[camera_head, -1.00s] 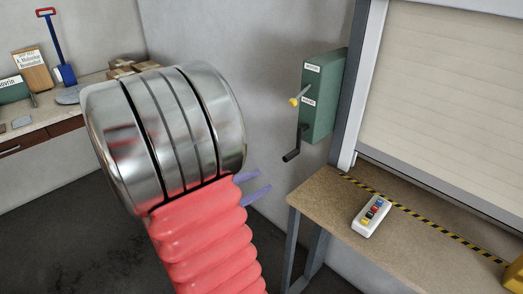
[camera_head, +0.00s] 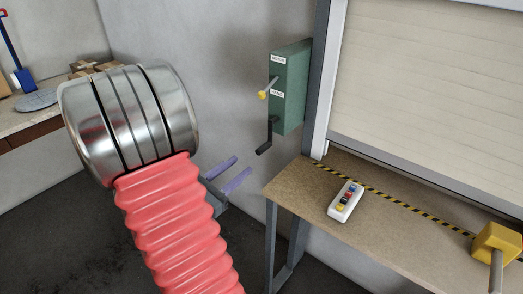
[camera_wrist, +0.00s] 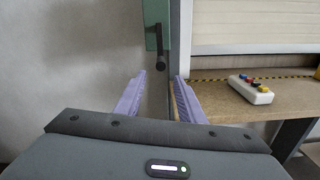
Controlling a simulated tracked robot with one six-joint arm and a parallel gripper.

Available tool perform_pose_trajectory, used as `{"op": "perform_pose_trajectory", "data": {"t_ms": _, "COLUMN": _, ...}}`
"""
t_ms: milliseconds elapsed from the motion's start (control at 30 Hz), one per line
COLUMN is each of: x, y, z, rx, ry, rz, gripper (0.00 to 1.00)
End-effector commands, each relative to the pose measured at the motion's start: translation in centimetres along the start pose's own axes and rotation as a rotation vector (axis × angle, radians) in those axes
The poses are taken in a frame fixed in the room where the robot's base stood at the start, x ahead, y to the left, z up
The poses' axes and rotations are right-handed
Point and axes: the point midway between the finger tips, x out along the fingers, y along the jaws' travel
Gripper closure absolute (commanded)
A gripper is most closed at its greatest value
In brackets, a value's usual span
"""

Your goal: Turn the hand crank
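The hand crank (camera_head: 267,139) is a black arm with a dark grip, hanging down from the lower part of a green wall box (camera_head: 291,92). A yellow-knobbed lever (camera_head: 265,93) sits above it on the same box. My gripper (camera_head: 243,170) has two purple fingers, spread apart and empty, below and to the left of the crank. In the wrist view the crank (camera_wrist: 160,53) shows ahead, above the gap between the open fingers (camera_wrist: 158,95). Nothing touches the crank.
A wooden table (camera_head: 300,190) stands below the box, with a white button pendant (camera_head: 345,201) and a yellow object (camera_head: 497,243) on it. A rolled shutter (camera_head: 430,80) is behind the table. A side bench (camera_head: 35,122) is at the left.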

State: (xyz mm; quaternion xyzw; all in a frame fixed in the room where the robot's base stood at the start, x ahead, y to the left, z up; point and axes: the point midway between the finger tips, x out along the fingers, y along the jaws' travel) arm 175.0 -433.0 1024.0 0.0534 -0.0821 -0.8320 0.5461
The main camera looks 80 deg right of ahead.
Motion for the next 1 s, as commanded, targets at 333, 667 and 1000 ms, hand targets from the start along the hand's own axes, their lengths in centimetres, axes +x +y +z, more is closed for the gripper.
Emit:
{"op": "perform_pose_trajectory", "data": {"t_ms": 333, "x": 3.7, "y": -0.1, "z": 0.0, "rx": 0.0, "ry": 0.0, "rz": -0.003, "gripper": 0.64}}
{"op": "perform_pose_trajectory", "data": {"t_ms": 667, "x": 7.4, "y": -0.1, "z": 0.0, "rx": 0.001, "ry": 0.001, "rz": -0.003, "gripper": 0.64}}
{"op": "perform_pose_trajectory", "data": {"t_ms": 1000, "x": 11.2, "y": 0.0, "z": 0.0, "rx": 0.001, "ry": 0.0, "rz": -0.002, "gripper": 0.64}}
